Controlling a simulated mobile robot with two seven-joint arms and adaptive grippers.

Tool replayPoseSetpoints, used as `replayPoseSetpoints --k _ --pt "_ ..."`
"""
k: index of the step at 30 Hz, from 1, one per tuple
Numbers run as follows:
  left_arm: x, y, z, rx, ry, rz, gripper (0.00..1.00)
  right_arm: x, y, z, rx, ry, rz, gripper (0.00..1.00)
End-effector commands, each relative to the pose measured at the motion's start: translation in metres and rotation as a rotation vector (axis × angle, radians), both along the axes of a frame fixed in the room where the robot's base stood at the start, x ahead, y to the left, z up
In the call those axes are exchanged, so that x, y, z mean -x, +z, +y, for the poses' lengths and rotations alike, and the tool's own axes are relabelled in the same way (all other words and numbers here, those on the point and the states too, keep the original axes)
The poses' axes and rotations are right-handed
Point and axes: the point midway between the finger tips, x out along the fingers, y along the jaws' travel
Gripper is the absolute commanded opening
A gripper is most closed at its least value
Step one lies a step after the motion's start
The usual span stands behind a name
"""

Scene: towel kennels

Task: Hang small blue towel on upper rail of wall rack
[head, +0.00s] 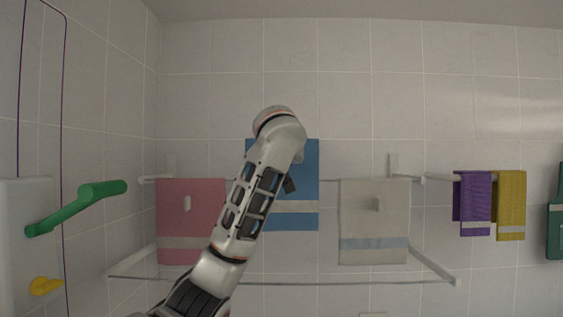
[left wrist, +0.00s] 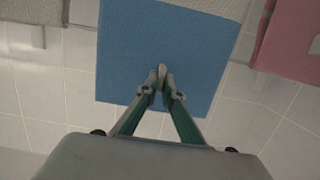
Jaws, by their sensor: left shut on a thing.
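The blue towel (head: 293,175), with a pale band near its bottom, hangs flat in the middle of the head view. Its top edge stands higher than the tops of the pink and off-white towels. My arm covers part of its left side. In the left wrist view the blue towel (left wrist: 150,40) fills the middle, and my left gripper (left wrist: 162,75) is shut on it. My right gripper is not in view.
A pink towel (head: 190,215) hangs to the left and an off-white towel (head: 374,220) to the right. A lower rail (head: 330,283) runs below, bare. Purple (head: 473,205) and yellow (head: 511,205) towels hang further right. A green bar (head: 85,205) sticks out at the left.

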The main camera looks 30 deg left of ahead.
Motion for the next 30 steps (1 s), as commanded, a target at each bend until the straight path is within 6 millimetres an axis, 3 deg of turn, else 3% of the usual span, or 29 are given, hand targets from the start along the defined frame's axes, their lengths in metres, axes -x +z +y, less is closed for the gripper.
replayPoseSetpoints --k 8,24,30 --pt "0.0 -0.001 0.0 0.0 0.0 -0.001 0.0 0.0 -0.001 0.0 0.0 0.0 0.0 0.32" --pt "0.0 -0.029 0.0 0.0 -0.001 -0.001 0.0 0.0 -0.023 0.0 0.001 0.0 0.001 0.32" --pt "0.001 -0.029 0.0 -0.001 0.0 -0.001 0.0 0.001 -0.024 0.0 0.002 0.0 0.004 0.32"
